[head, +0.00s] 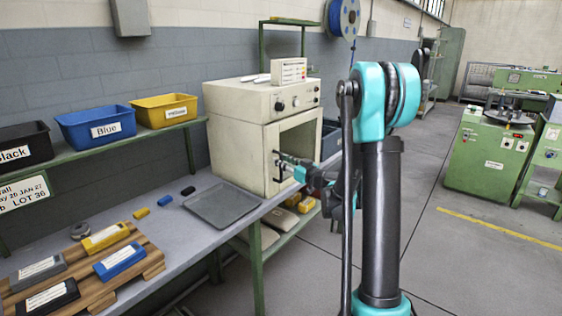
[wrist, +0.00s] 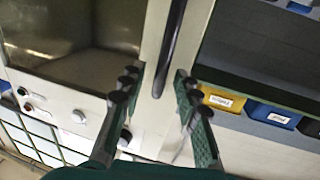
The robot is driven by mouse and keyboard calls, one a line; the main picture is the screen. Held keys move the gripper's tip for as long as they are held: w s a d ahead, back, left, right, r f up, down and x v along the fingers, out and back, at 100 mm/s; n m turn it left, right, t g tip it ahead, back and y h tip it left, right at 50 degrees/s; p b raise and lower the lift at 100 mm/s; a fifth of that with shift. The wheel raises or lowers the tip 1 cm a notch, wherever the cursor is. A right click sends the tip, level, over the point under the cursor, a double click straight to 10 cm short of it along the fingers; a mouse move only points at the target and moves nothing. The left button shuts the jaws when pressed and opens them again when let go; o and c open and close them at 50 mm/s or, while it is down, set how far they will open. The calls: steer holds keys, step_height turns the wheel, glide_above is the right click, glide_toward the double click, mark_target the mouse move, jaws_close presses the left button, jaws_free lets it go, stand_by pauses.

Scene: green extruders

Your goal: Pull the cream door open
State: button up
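The cream door (head: 299,141) with its window is on the front of a cream oven-like box (head: 233,103) on the bench. It looks shut. It also shows in the wrist view (wrist: 148,50), with a dark bar handle (wrist: 171,45) along its edge. In the head view the handle (head: 277,164) is at the door's left side. My gripper (wrist: 157,78) is open. Its fingers are on either side of the handle's lower end, with visible gaps at both sides. In the head view my gripper (head: 292,168) is in front of the door, partly hidden by my arm.
A grey tray (head: 222,205) lies on the bench left of the box. Black, blue (head: 96,127) and yellow (head: 165,110) bins stand on a shelf behind. A wooden rack (head: 140,262) with labelled blocks is at front left. Open floor (head: 470,260) lies to the right.

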steer(key=shift+x, duration=0.75)
steer(key=shift+c, duration=0.5)
jaws_close()
